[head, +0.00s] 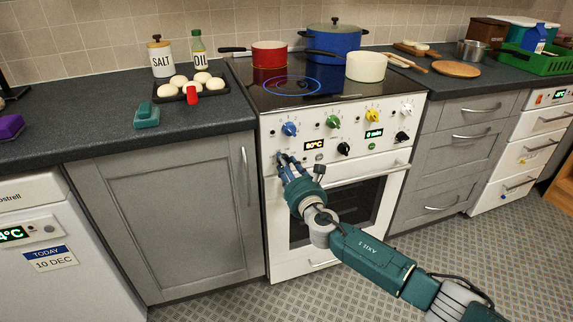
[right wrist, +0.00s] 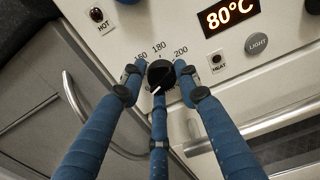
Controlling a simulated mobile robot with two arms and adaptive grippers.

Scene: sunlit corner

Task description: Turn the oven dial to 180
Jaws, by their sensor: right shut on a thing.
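The oven dial (right wrist: 160,74) is a black knob on the white oven front, with 180 printed above it and 200 to the upper right. Its white pointer line points down and to the left. My right gripper (right wrist: 159,80) is shut on the dial, with blue fingers on its left, right and lower sides. In the head view, my right gripper (head: 284,161) is at the left of the oven panel and mostly hides the dial. The oven display (head: 314,144) reads 80°C. My left gripper is not in view.
A HOT lamp (right wrist: 97,14), a HEAT lamp (right wrist: 217,59) and a LIGHT button (right wrist: 256,43) sit near the dial. Coloured hob knobs, such as the blue one (head: 290,129), are above. The oven handle (head: 343,177) runs below. Pots stand on the hob (head: 290,86).

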